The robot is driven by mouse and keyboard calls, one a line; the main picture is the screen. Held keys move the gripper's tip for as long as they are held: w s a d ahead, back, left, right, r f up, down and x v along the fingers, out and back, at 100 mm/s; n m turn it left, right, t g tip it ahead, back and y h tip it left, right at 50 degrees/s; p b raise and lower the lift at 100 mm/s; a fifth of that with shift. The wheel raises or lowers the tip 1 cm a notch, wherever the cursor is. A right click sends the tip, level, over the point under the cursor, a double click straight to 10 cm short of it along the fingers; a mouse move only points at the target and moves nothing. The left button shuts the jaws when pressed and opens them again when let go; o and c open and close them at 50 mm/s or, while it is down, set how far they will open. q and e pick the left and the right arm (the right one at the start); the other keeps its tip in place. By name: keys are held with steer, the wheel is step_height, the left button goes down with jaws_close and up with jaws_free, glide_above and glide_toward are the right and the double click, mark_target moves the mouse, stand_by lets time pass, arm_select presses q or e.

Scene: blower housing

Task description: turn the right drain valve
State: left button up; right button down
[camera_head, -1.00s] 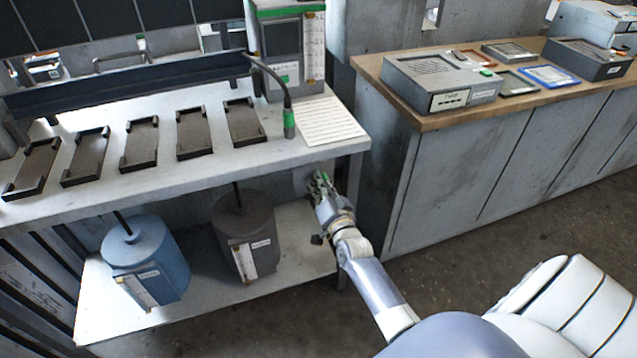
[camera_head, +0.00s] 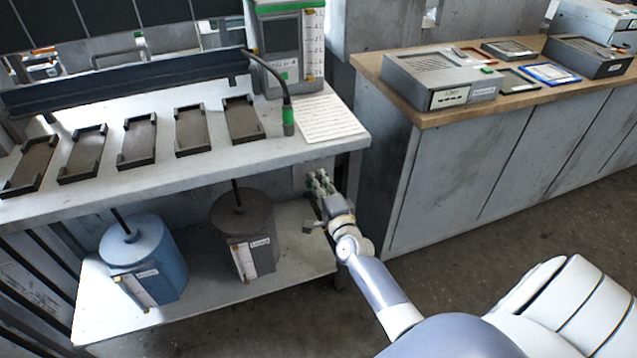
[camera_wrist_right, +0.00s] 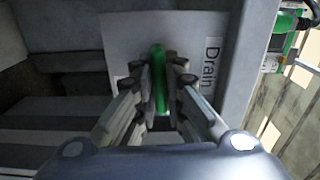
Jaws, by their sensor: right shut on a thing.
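My right gripper (camera_head: 321,183) reaches under the right end of the bench, beside its right leg. In the right wrist view, the right gripper (camera_wrist_right: 163,88) is shut on a green valve handle (camera_wrist_right: 158,62), with one finger on each side of it. The handle stands in front of a pale plate (camera_wrist_right: 122,34) with a label reading "Drain" (camera_wrist_right: 211,62). In the head view the gripper hides most of the valve. My left gripper is in neither view.
A blue canister (camera_head: 145,255) and a dark grey canister (camera_head: 243,225) stand on the lower shelf (camera_head: 215,305), left of my right gripper. The bench top (camera_head: 215,165) holds several dark trays. A wood-topped cabinet (camera_head: 425,170) stands close to the right of my arm.

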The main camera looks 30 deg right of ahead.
steer(key=shift+m, duration=0.5)
steer(key=c, duration=1.7)
jaws_free()
steer(key=shift+o, duration=0.2)
steer(key=shift+s, duration=0.1)
steer(key=v, duration=1.1)
steer(key=shift+s+a, duration=0.2)
steer(key=shift+s, duration=0.2)
